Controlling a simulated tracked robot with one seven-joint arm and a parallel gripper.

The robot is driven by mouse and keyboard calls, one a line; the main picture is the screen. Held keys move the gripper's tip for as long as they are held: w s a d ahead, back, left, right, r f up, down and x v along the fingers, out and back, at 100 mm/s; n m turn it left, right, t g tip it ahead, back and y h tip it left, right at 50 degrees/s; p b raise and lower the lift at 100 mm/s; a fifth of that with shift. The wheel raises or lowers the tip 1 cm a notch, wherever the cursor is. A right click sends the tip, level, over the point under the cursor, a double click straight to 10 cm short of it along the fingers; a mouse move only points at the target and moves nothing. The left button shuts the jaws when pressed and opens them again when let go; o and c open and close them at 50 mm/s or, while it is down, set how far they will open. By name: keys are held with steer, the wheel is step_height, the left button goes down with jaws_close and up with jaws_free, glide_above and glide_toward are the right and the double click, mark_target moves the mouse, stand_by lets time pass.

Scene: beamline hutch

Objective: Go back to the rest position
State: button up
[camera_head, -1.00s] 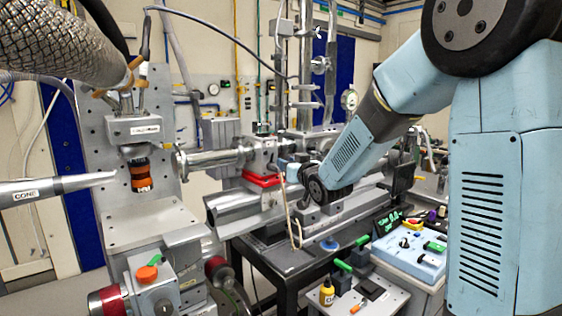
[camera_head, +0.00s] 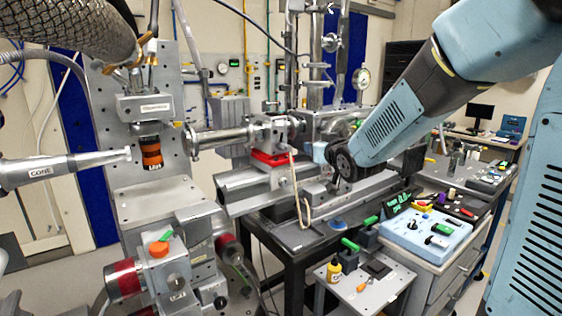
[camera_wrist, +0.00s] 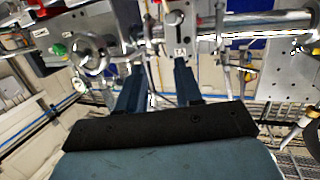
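My gripper (camera_wrist: 158,78) shows in the wrist view with its two dark blue fingers spread apart and nothing visible between them. In the head view my arm reaches in from the upper right, and the light blue end of my gripper (camera_head: 319,152) is near the middle of the picture. It is in front of the metal beamline rail (camera_head: 360,196), close to the red-based block (camera_head: 274,158). I cannot tell whether it touches anything there.
A sample stage with an orange knob (camera_head: 159,249) and a nozzle labelled CONE (camera_head: 62,168) stand at left. A pale blue control box (camera_head: 418,236) sits on a cabinet at right. A small cart (camera_head: 372,284) holds a yellow bottle (camera_head: 334,270).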

steer(key=s+d+f+m+g+h, duration=0.1)
steer(key=s+d+g, duration=0.2)
steer(key=s, duration=0.8)
steer(key=s+d+f+m+g+h, duration=0.1)
steer(key=s+d+g+h, duration=0.1)
steer(key=s, duration=0.8)
steer(key=s+d+f+m+g+h, duration=0.1)
steer(key=s+d+g, duration=0.3)
steer(key=s, duration=0.7)
steer(key=shift+s+d+f+m+g+h, duration=0.15)
steer(key=shift+s+d+m+g+h, duration=0.2)
steer(key=shift+d, duration=0.75)
